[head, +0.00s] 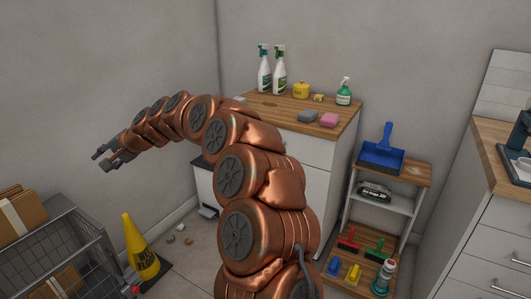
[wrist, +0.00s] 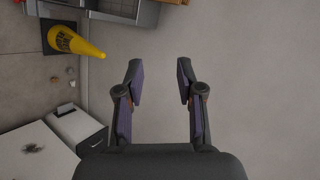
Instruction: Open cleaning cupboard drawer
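The cleaning cupboard (head: 344,117) is white with a wooden top and stands against the back wall. My copper arm covers much of its front, and a white front panel (head: 308,150) shows beside the arm. I cannot tell the drawer's handle or whether the drawer is open. My gripper (head: 103,160) is well left of the cupboard, in the air, apart from it. In the wrist view, my gripper (wrist: 160,80) has its two fingers apart with nothing between them. A white surface with a dark stain (wrist: 35,148) shows at lower left there.
A shelf unit (head: 412,172) with a blue dustpan (head: 381,152) is at right. A yellow cone (head: 139,252) and a wire cart (head: 77,243) are at lower left.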

